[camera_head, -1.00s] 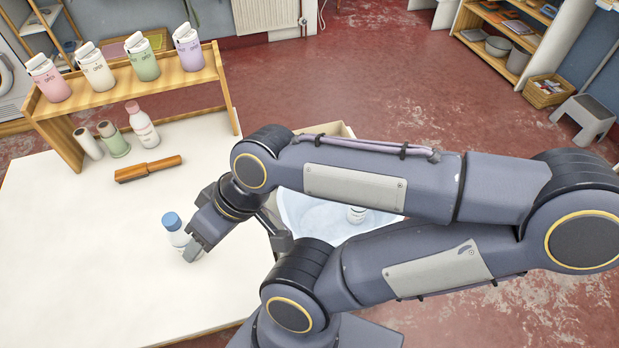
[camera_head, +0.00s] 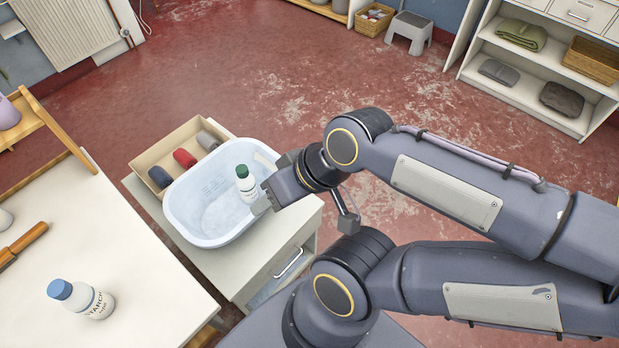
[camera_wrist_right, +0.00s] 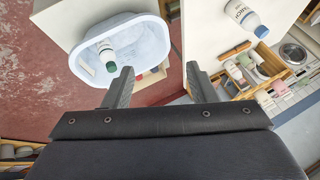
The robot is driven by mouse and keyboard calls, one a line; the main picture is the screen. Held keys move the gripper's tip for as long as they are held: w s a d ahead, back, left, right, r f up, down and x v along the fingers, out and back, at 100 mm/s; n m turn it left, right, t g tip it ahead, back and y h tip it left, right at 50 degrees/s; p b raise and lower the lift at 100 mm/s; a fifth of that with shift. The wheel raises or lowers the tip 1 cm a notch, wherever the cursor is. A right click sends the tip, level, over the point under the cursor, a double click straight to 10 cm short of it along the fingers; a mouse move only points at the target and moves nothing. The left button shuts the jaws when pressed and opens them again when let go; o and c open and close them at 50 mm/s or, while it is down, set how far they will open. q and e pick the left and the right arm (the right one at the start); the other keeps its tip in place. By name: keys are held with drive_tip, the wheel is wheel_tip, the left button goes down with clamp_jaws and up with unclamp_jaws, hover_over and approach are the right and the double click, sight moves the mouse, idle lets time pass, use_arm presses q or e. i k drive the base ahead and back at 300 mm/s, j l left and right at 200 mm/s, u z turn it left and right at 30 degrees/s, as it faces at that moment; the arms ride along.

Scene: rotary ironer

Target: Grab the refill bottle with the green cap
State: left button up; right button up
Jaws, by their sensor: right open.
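The white refill bottle with the dark green cap (camera_head: 245,186) is in the pale blue basin (camera_head: 186,222), towards its right side in the head view. It also shows in the right wrist view (camera_wrist_right: 106,51), inside the basin and left of the fingers. My right gripper (camera_head: 264,198) is at the basin's right rim, close beside the bottle in the picture. In the wrist view its fingers (camera_wrist_right: 158,76) are spread, with nothing between them. I cannot tell the exact gap to the bottle. My left gripper is not in view.
A blue-capped starch bottle (camera_head: 86,299) is on the white table (camera_head: 130,270). The basin sits on a white drawer cabinet (camera_head: 262,262), with a shallow box (camera_head: 163,146) of coloured rolls behind it. Red floor is open beyond.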

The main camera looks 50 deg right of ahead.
sight(246, 188)
drive_tip(key=l+z, duration=0.1)
drive_tip(key=z, duration=0.85)
drive_tip(key=i+l, duration=0.15)
drive_tip(key=l, duration=0.15)
drive_tip(key=i+l, duration=0.15)
drive_tip(key=l, duration=0.15)
drive_tip(key=i+l+u, duration=0.1)
drive_tip(key=u, duration=0.35)
drive_tip(key=l+u, duration=0.35)
drive_tip(key=u, duration=0.15)
drive_tip(key=l+u, duration=0.3)
drive_tip(key=u, duration=1.1)
